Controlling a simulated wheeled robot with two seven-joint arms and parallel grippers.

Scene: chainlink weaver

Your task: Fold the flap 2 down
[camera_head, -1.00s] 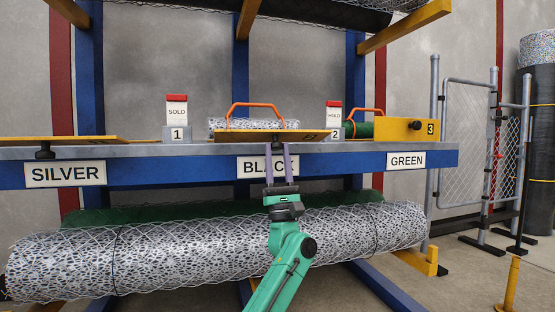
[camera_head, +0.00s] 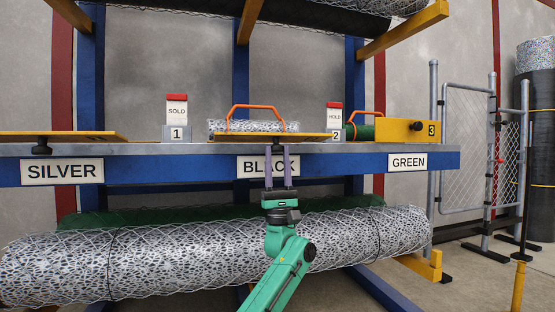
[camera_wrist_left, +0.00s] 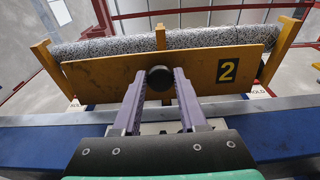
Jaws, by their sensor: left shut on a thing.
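Flap 2 (camera_head: 232,136) is a yellow board at the middle of the shelf, above the BLACK label (camera_head: 250,167). In the head view it shows nearly edge-on, jutting out close to level. In the left wrist view its face (camera_wrist_left: 120,72) shows a black "2" plate and a black round knob (camera_wrist_left: 160,78). My left gripper (camera_head: 278,158) reaches up from below, in front of the label. Its purple fingers (camera_wrist_left: 160,84) are shut on the knob, one on each side. My right gripper is not in view.
Flap 1 (camera_head: 60,136) juts out nearly level at the left. Flap 3 (camera_head: 405,131) stands upright at the right. A small mesh roll with an orange handle (camera_head: 255,126) sits behind flap 2. A long mesh roll (camera_head: 180,262) lies below the blue beam (camera_head: 210,167).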

